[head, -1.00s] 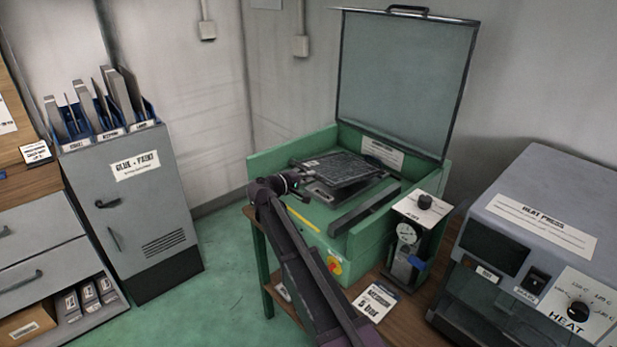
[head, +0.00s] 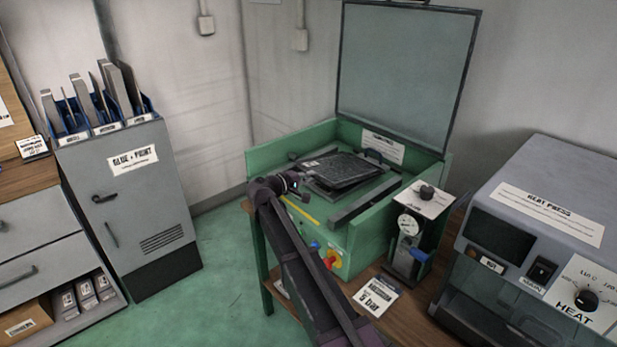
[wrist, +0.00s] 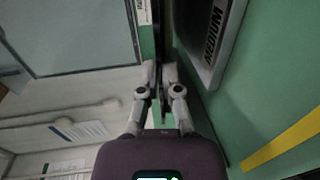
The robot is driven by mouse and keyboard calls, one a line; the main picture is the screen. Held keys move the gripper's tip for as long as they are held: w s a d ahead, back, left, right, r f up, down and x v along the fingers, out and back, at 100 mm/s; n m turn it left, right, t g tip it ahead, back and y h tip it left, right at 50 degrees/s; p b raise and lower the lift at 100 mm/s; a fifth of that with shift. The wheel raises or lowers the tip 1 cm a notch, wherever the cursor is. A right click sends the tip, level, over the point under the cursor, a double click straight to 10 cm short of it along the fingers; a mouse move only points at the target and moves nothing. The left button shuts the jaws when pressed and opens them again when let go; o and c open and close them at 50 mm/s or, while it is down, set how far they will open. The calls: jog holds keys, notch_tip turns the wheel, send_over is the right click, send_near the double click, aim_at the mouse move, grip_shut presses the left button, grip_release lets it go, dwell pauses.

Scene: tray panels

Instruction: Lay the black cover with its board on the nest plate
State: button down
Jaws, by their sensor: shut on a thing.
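The black cover with its board (head: 345,168) is a dark, flat, speckled panel in the head view, inside the green machine's open tray. My gripper (head: 303,182) is at its left edge and shut on it. In the wrist view my gripper (wrist: 162,85) has its fingers closed on a thin dark edge, seen end-on. The nest plate (wrist: 208,40) shows there as a grey plate with dark lettering, beside the held edge. In the head view the cover hides most of the plate, and I cannot tell whether they touch.
The green machine (head: 287,205) has raised side walls and a tall hinged glass lid (head: 405,75) standing open behind. A gauge unit (head: 408,225) stands at its front right, with the heat press (head: 530,220) further right. A grey cabinet (head: 135,205) is at left.

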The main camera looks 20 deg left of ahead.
jog(key=shift+f+b, duration=0.35)
dwell(0.6)
jog(key=c, duration=0.7)
grip_release()
jog(key=shift+r, duration=0.15)
